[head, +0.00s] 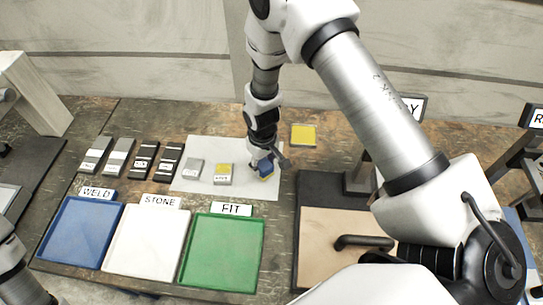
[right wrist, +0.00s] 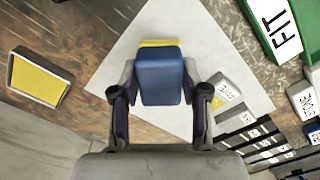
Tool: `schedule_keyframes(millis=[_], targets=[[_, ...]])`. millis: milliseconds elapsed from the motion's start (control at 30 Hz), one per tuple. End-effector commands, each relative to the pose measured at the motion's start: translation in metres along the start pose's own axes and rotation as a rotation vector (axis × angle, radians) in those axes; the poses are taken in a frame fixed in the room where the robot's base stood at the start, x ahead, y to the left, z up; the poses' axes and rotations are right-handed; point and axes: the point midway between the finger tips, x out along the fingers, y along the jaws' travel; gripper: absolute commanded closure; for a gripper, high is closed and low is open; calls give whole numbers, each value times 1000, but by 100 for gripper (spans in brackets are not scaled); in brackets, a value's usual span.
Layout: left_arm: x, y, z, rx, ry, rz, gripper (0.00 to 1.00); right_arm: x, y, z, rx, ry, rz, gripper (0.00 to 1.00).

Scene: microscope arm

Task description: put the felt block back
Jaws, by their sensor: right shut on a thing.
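The felt block (head: 266,175) is blue on top with a yellow layer below. It also shows in the right wrist view (right wrist: 160,78), between the two fingers. My right gripper (head: 263,163) is shut on it, over the right part of a pale sheet (head: 252,189). I cannot tell whether the block touches the sheet. A yellow square with a pale rim (head: 303,135) lies on the table behind and to the right of the sheet; it is empty. It is at the left in the right wrist view (right wrist: 36,80). My left gripper is not in view.
A grey block (head: 193,168) and a grey-and-yellow block (head: 223,174) lie on the sheet. Several dark labelled blocks (head: 143,158) stand to its left. Blue WELD (head: 80,232), white STONE (head: 146,240) and green FIT (head: 222,254) trays lie in front, empty.

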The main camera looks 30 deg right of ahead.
Motion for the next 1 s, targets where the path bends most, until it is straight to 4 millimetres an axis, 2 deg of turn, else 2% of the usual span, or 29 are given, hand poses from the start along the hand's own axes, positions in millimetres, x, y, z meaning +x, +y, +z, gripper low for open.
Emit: schedule_keyframes(millis=[200, 533, 567, 600, 633, 1000], targets=[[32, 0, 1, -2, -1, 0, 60, 38, -1, 0, -2, 0, 0, 88], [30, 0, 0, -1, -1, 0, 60, 38, -1, 0, -2, 0, 0, 88], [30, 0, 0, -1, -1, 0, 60, 37, -1, 0, -2, 0, 0, 48], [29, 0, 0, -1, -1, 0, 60, 37, -1, 0, -2, 0, 0, 34], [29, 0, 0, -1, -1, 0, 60, 37, -1, 0, -2, 0, 0, 30], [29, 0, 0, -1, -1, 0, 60, 31, -1, -1, -2, 2, 0, 30]])
